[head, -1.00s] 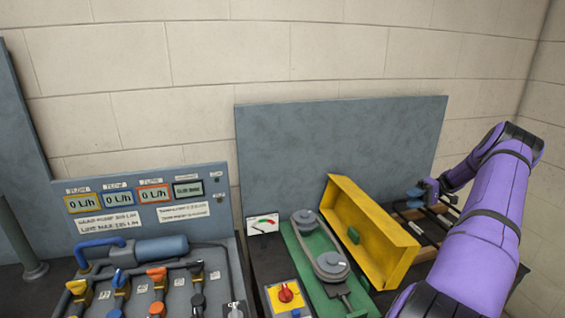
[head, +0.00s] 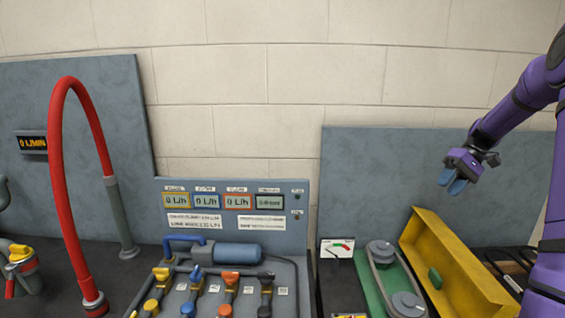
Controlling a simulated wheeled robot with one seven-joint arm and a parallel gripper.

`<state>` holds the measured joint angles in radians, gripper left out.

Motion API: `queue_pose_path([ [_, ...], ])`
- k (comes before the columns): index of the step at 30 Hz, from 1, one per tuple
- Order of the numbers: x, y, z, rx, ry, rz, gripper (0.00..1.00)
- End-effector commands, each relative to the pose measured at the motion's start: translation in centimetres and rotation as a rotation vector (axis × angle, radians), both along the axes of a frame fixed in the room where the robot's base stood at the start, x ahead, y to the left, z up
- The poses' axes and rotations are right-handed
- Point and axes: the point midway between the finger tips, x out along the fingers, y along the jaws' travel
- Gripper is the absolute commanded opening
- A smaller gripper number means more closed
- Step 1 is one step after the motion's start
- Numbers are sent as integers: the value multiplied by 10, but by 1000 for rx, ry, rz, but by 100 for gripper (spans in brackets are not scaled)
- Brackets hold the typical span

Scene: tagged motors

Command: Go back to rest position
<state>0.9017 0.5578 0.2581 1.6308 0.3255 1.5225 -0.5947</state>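My gripper (head: 453,182) is raised at the upper right, in front of the grey back panel (head: 375,175). Its blue fingertips point down and to the left. They look close together, and the view is too small to tell whether they are open or shut. I see nothing held between them. My purple arm runs along the right edge of the picture. No tagged motors can be made out clearly.
A yellow guard (head: 460,270) stands beside a green base (head: 372,290) with two grey pulleys, below my gripper. Dark slatted items (head: 512,265) lie right of it. A flow panel (head: 235,215) with valves is at centre, and a red hose (head: 58,170) arches at left.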

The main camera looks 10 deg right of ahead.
Motion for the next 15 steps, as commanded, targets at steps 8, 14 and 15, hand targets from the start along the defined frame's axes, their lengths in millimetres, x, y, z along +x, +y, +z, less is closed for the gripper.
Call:
queue_pose_path([
  [8,-14,91,60,-225,-7,47,39],
  [14,-39,147,92,-370,-49,61,39],
  [15,-45,158,98,-398,-59,63,39],
])
